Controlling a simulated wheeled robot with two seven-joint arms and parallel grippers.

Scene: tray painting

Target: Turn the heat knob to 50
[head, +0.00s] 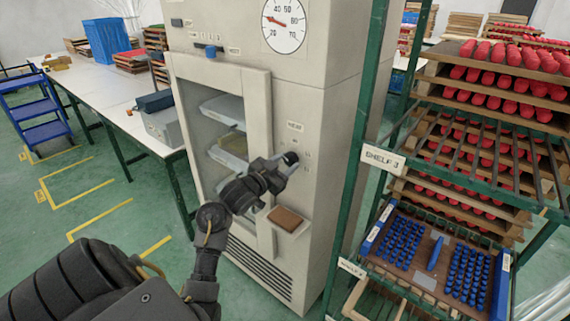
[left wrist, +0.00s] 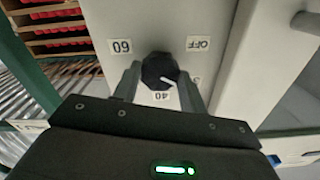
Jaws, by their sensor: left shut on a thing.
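The heat knob (head: 290,158) is a small black round knob on the front of the beige cabinet, under a heat label. My left gripper (head: 287,165) reaches it from the left and is shut on it. In the left wrist view the knob (left wrist: 160,70) sits between the two fingers, which touch its sides. The view is upside down. My right gripper is not in view.
The cabinet (head: 315,110) has a round dial (head: 284,25) above and a glazed door (head: 215,130) with trays inside, left of the knob. A brown block (head: 286,217) lies on a small ledge below. A green rack (head: 352,180) with red and blue parts stands close right.

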